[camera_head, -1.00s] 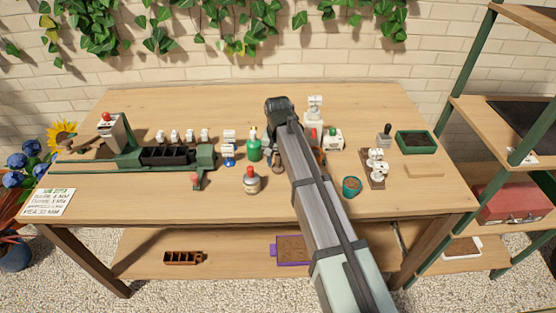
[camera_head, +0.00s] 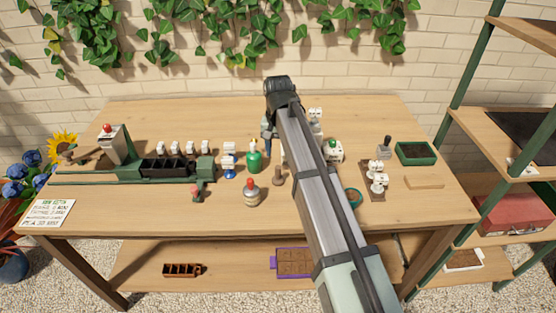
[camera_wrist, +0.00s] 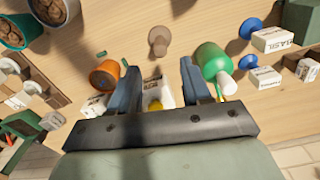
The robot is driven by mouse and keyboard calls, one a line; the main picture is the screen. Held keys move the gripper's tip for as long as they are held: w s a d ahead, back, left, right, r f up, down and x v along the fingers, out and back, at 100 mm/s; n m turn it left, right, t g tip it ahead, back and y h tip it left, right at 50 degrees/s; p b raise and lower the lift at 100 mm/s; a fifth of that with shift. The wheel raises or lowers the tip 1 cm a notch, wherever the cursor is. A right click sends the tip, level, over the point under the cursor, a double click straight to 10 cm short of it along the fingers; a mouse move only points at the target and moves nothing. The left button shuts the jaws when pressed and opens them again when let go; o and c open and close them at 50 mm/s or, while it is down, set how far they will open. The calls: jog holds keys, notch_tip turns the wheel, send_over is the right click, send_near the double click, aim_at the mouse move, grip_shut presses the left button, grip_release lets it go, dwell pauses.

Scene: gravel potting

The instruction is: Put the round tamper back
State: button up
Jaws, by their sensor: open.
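The round tamper (camera_head: 278,176), a small brown wooden piece, stands on the bench just right of a red-capped bottle. In the wrist view the tamper (camera_wrist: 159,33) shows as a round disc with a narrower stem, ahead of the fingertips and apart from them. My gripper (camera_wrist: 157,65) is open, with its two blue fingers spread and no tamper between them. In the head view my arm hides most of the gripper; one blue finger shows behind the tamper. I cannot make out a holder for the tamper.
A green bottle (camera_wrist: 213,60) stands close beside one finger and a terracotta pot (camera_wrist: 105,74) beside the other. A red-capped bottle (camera_head: 252,194) stands left of the tamper. A teal pot (camera_head: 354,196) is partly behind my arm.

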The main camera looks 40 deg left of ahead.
jog(key=shift+r, duration=1.2)
